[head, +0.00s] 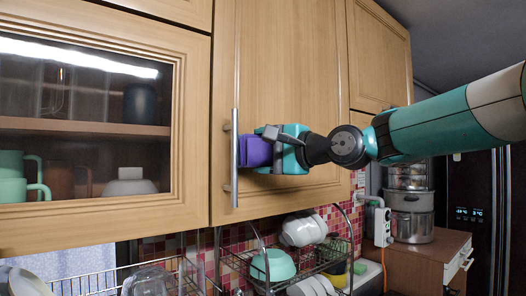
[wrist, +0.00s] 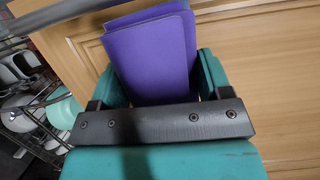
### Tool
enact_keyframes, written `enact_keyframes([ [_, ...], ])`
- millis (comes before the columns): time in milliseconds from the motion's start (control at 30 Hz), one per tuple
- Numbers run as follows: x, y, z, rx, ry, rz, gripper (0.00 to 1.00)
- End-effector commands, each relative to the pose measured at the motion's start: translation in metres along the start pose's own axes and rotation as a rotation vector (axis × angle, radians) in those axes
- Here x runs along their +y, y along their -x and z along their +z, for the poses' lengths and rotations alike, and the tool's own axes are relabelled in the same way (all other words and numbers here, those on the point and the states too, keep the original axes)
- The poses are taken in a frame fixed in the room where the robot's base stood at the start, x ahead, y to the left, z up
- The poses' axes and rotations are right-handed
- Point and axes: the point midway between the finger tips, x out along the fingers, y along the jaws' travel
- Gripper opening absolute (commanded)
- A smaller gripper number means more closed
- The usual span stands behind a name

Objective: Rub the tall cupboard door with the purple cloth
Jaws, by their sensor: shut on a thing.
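The tall cupboard door (head: 290,60) is light wood with a framed panel and a vertical metal handle (head: 234,160) near its left edge. My gripper (head: 268,151) is at the lower part of this door, just right of the handle. It is shut on the purple cloth (head: 254,151), which looks like a folded block. In the wrist view the cloth (wrist: 150,55) stands out between the two teal fingers, with the wood door (wrist: 265,75) behind it. The cloth is at or very near the door face; I cannot tell whether it touches.
A glass-fronted cupboard (head: 95,45) with mugs is at the left. Below hang a wire dish rack (head: 318,262) and a teal bowl (head: 273,265). Stacked steamer pots (head: 410,215) stand on a wooden counter at the right. The door above my gripper is clear.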

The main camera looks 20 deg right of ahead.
Motion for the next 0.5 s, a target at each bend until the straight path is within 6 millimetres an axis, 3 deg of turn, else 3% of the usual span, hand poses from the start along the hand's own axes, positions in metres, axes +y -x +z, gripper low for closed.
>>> enact_keyframes([
  [500,-0.0008,-0.0076,-0.0023,0.0,0.0,0.0,0.25],
])
